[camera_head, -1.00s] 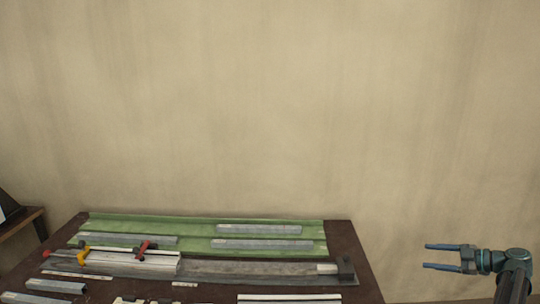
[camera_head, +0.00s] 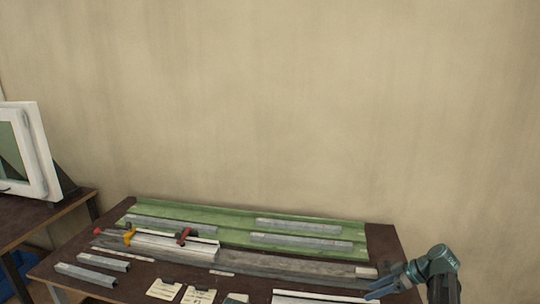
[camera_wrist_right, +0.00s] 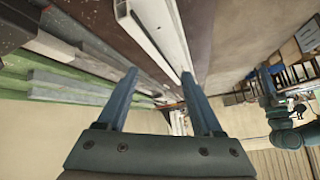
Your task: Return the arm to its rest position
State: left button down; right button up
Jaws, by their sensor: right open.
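My right gripper (camera_head: 378,290) is at the lower right in the head view, beside the right front part of the dark brown bench (camera_head: 385,240). Its two blue fingers are apart and point left. In the right wrist view the fingers (camera_wrist_right: 160,78) are spread, with nothing held between them; a white profile (camera_wrist_right: 150,35) shows beyond them. My left gripper is not in the head view.
The bench holds a green mat (camera_head: 235,222) with grey profiles, a clamped pale profile (camera_head: 165,247) with red and yellow clamps, and loose profiles (camera_head: 90,275) at front left. A white window frame (camera_head: 40,150) stands on a table at left. The wall behind is bare.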

jog(key=s+a+f+g+h, duration=0.1)
jog(key=s+a+f, duration=0.1)
jog(key=a, duration=0.4)
jog(key=s+a+f+m+g+h+b, duration=0.1)
jog(key=s+a+f, duration=0.1)
jog(key=a, duration=0.4)
jog(key=s+a+f+m+g+h, duration=0.1)
jog(key=s+a+f, duration=0.1)
jog(key=a, duration=0.4)
jog(key=shift+a+g, duration=0.15)
jog(key=shift+g, duration=0.25)
jog(key=s+a+f+m+h+b, duration=0.1)
jog(key=s+a+f+m+h, duration=0.1)
jog(key=s+a, duration=0.4)
jog(key=s+a+f+m+h+b, duration=0.1)
jog(key=s+a+f+m+h, duration=0.1)
jog(key=s+a+h, duration=0.2)
jog(key=s+a, duration=0.2)
jog(key=shift+a, duration=0.35)
